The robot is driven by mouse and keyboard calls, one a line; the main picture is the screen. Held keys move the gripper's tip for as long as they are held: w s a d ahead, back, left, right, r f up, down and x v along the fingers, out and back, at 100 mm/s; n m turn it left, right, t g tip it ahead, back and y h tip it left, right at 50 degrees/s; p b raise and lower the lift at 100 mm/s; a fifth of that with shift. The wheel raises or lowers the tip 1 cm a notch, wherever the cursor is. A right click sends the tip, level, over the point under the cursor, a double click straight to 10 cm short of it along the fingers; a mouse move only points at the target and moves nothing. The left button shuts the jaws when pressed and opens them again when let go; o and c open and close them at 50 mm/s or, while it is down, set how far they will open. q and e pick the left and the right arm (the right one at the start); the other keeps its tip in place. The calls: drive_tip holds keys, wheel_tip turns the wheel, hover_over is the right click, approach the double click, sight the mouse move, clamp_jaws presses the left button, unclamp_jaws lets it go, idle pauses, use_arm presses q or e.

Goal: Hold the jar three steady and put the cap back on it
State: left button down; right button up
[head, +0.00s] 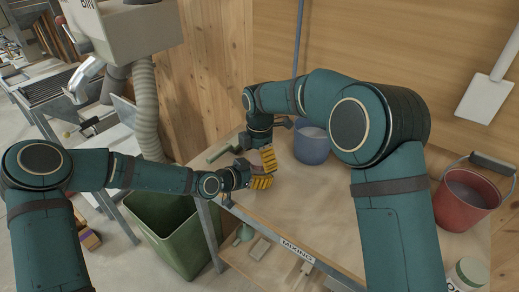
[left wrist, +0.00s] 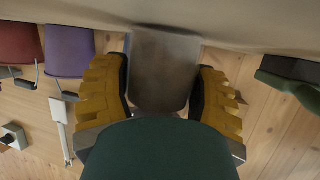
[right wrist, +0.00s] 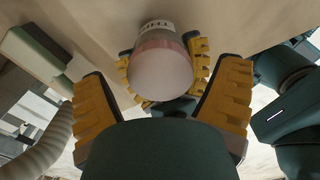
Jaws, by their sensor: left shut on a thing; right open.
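In the left wrist view, jar three (left wrist: 165,70) appears as a smooth grey body between the yellow fingers of my left gripper (left wrist: 165,85), which is shut on it at the table. In the right wrist view the same jar (right wrist: 155,28) shows a white band with part of a label and a pale pinkish round top (right wrist: 160,73). I cannot tell whether that top is the cap or the jar's open mouth. My right gripper (right wrist: 165,105) is open, with its fingers spread around the round top and apart from it. In the head view the grippers mostly hide the jar.
A blue bucket (head: 311,145) stands behind the grippers and a red bucket (head: 465,200) at right. A green-handled tool (head: 220,154) lies at the table's left edge. A white jar (head: 466,277) stands at front right. A green bin (head: 168,232) is below left.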

drive_tip(key=shift+f, duration=0.2)
drive_tip(key=c, duration=1.3)
drive_tip(key=m, duration=0.6)
drive_tip(key=shift+m, duration=0.4)
drive_tip(key=o, duration=1.3)
drive_tip(key=shift+c, duration=0.2)
drive_tip(key=shift+r, duration=0.1)
